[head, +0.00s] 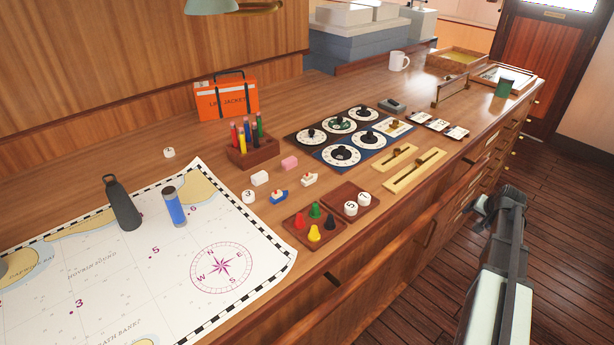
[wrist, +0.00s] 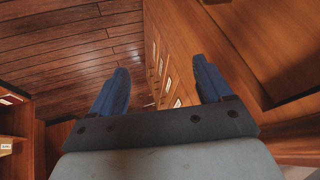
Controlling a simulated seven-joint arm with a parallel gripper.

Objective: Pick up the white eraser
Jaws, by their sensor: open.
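The white eraser (head: 260,178) is a small white block lying on the wooden counter in the head view, in front of the pen holder and left of a pink block. My gripper (head: 484,205) is at the right in the head view, off the counter's front side and well away from the eraser. In the wrist view my gripper (wrist: 158,88) shows two blue fingers spread apart with nothing between them. The wrist view shows the floor and drawer fronts; the eraser is not in it.
Close around the eraser are the pink block (head: 289,162), a numbered white token (head: 248,197), small toy boats (head: 279,195) and the pen holder (head: 252,151). A chart (head: 150,285) with two bottles covers the left. Dial panels (head: 340,154) and a tray of coloured pawns (head: 314,228) lie rightward.

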